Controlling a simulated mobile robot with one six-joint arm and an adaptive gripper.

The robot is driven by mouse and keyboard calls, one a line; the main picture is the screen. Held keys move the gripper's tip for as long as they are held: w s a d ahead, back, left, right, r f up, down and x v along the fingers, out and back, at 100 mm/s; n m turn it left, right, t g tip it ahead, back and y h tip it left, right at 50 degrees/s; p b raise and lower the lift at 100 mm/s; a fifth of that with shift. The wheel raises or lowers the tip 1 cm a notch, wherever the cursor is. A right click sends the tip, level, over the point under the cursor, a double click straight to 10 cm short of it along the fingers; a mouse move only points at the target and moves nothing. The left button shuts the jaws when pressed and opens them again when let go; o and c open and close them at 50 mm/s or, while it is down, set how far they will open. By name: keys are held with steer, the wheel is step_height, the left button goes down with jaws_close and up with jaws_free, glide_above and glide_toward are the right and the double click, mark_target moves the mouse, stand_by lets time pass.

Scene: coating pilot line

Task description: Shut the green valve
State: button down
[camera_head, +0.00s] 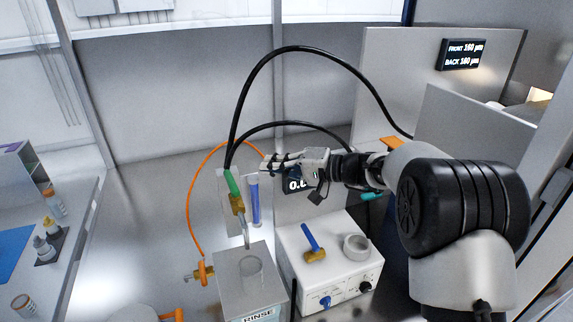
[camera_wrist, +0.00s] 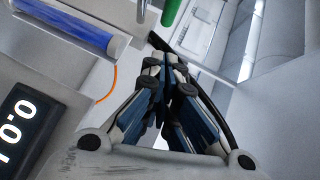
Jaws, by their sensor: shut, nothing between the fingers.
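The green valve has a green lever handle (camera_head: 232,184) above a brass body (camera_head: 237,205), over the rinse container. The handle stands nearly upright, tilted a little left, roughly in line with the pipe below. Part of the green handle (camera_wrist: 171,11) also shows at the top of the wrist view. My gripper (camera_head: 264,165) is shut and empty, reaching in from the right. Its tips are a little above and to the right of the handle, apart from it. In the wrist view the closed fingertips (camera_wrist: 162,62) sit below the handle's end.
A blue-filled tube (camera_head: 254,202) stands just right of the valve, near a lit display (camera_head: 295,185). A blue-handled brass valve (camera_head: 313,243) is on the white box (camera_head: 345,285). Black hoses (camera_head: 240,100) arch behind my gripper. A grey rinse container (camera_head: 250,290) stands below.

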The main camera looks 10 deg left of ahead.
mark_target(231, 183)
steer(key=s+a+f, duration=0.1)
steer(key=a, duration=0.5)
steer(key=shift+s+f, duration=0.25)
steer(key=shift+f, duration=0.05)
steer(key=shift+a+g, duration=0.1)
steer(key=shift+g, duration=0.2)
steer(key=shift+a+n, duration=0.2)
steer(key=shift+n, duration=0.2)
